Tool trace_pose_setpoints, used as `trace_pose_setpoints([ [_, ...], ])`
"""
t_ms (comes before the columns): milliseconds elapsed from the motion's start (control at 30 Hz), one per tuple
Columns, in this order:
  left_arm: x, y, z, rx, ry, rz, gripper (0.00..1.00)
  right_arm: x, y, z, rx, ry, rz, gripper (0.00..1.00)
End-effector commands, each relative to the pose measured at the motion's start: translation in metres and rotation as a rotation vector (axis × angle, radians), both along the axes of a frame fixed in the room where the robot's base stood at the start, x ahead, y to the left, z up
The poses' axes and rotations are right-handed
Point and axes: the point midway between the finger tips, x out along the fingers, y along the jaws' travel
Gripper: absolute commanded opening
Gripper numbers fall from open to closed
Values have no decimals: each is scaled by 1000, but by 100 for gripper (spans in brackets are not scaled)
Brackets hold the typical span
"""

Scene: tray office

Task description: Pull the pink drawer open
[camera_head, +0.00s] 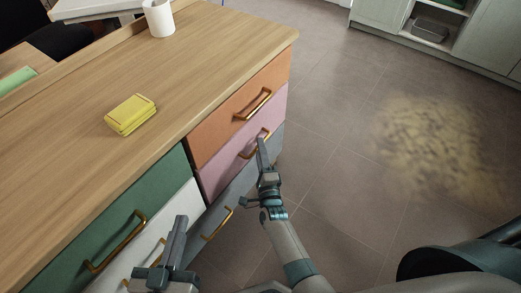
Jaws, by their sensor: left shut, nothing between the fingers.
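The pink drawer (222,165) is in the desk unit, below the orange drawer (225,119) and above a grey one (240,193). Its front looks about flush with the orange front. Its brass handle (248,155) is partly hidden by my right gripper (262,146), whose fingertips are at the handle's right part. Whether its fingers are closed around the handle cannot be made out. My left gripper (177,235) is shut and empty, in front of the white drawer (150,243) at the lower left.
The wooden top holds a yellow block-like stack (131,114) and a white cup (159,18). A green drawer (140,210) with a brass handle is at the left. Open tiled floor (350,130) lies to the right. An open-shelved cabinet (430,30) stands at the back right.

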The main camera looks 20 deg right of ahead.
Motion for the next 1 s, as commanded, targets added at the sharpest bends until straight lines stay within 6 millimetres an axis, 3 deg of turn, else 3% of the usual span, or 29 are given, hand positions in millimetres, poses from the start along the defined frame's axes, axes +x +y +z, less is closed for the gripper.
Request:
trace_pose_setpoints([
  [67, 0, 0, 0, 0, 0, 0, 0, 0, 0, 0, 0, 0, 0, 28],
  [200, 0, 0, 1, 0, -1, 0, 0, 0, 0, 0, 0, 0, 0, 0],
  [633, 0, 1, -3, 8, 28, -1, 0, -6, -4, 0, 0, 1, -1, 0],
  [1000, -13, 16, -50, 88, 298, -3, 0, -44, -33, 1, -3, 3, 0, 0],
])
